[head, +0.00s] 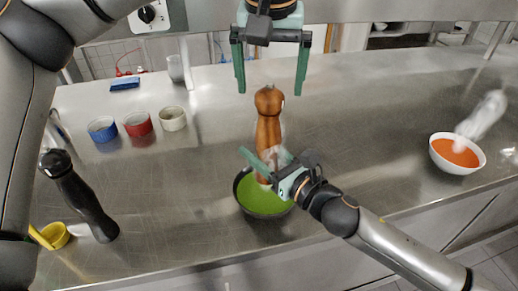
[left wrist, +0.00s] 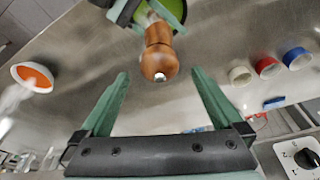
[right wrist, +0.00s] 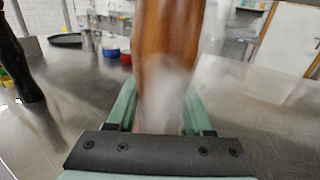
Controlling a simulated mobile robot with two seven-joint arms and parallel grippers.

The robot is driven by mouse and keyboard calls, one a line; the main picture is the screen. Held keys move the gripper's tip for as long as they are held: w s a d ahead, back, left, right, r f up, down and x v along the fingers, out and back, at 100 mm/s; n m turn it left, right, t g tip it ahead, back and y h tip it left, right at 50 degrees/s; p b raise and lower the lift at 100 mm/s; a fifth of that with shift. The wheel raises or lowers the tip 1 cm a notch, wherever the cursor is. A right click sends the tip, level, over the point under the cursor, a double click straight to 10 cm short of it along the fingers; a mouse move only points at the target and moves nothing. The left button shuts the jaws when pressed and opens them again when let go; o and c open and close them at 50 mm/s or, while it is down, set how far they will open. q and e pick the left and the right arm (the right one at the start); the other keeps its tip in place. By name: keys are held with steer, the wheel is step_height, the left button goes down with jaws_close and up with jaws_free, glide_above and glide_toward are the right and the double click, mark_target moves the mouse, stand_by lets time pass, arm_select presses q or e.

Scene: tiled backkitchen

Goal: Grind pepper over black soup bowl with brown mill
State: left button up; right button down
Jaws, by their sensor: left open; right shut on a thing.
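The brown mill (head: 268,120) is upright over the black soup bowl (head: 240,199), which holds green soup. My right gripper (head: 266,166) is shut on the mill's lower part. The mill also fills the middle of the right wrist view (right wrist: 167,45), with a whitish blur over its lower part. My left gripper (head: 271,75) is open and empty above the mill's top, fingers pointing down. In the left wrist view the mill's knob (left wrist: 159,62) lies ahead of the open fingers, apart from them. The bowl's right side is partly hidden by my right gripper.
A black mill (head: 80,198) and a small yellow cup (head: 55,235) stand at left. Blue (head: 103,129), red (head: 137,124) and cream (head: 172,119) cups stand behind. A white bowl of orange soup (head: 457,152) is at right, with a whitish blurred shape (head: 485,115) above it.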

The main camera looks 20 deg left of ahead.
mark_target(268, 93)
arm_select(q)
steer(key=shift+f, duration=1.95)
steer(key=shift+c, duration=0.4)
steer(key=c, duration=1)
steer(key=m+h, duration=0.1)
steer(key=m, duration=0.7)
steer(key=shift+h, duration=0.4)
steer(key=o, duration=1.1)
steer(key=shift+r, duration=3.55)
